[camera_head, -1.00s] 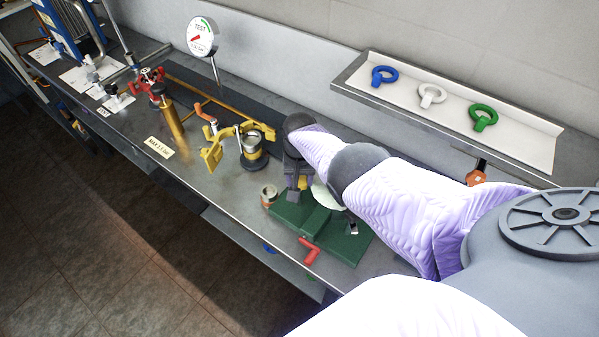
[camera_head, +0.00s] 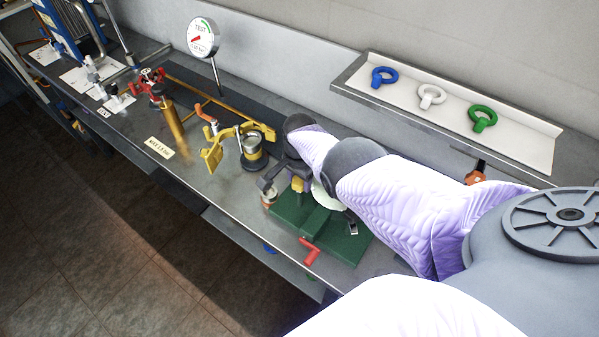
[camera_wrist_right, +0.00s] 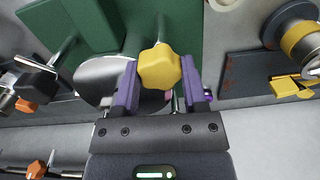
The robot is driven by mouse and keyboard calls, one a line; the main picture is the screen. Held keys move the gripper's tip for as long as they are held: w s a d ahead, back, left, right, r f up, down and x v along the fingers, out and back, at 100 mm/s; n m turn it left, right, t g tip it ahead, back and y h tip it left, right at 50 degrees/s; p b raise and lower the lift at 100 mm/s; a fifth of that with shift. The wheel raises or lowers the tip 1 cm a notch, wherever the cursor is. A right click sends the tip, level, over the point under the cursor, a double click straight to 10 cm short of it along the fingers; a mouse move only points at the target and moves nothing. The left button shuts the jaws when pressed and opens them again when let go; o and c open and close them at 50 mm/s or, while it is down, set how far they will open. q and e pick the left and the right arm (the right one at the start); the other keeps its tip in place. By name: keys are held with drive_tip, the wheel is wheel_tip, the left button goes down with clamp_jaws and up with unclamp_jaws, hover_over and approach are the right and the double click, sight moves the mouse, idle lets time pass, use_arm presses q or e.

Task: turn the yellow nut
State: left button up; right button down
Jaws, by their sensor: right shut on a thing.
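The yellow nut (camera_wrist_right: 159,66) sits between the two purple fingers of my right gripper (camera_wrist_right: 160,78) in the right wrist view, and the jaws are shut on it. In the head view the nut (camera_head: 297,184) shows as a small yellow patch above the green fixture (camera_head: 335,226), with my dark right gripper (camera_head: 288,181) around it. The wrist and sleeve hide part of the nut and fixture. My left gripper is not in view.
A red handle (camera_head: 310,251) sticks out at the fixture's front. A yellow clamp with a metal cup (camera_head: 253,145) stands left of the gripper. A tray (camera_head: 408,104) with blue, white and green rings lies behind my arm. The bench edge is in front.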

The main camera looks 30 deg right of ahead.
sight(300, 180)
drive_tip(key=shift+w+r, duration=0.1)
drive_tip(key=shift+w, duration=0.05)
idle(0.4)
drive_tip(key=shift+c, duration=0.7)
unclamp_jaws()
wheel_tip(300, 180, up, 10)
drive_tip(key=p, duration=0.9)
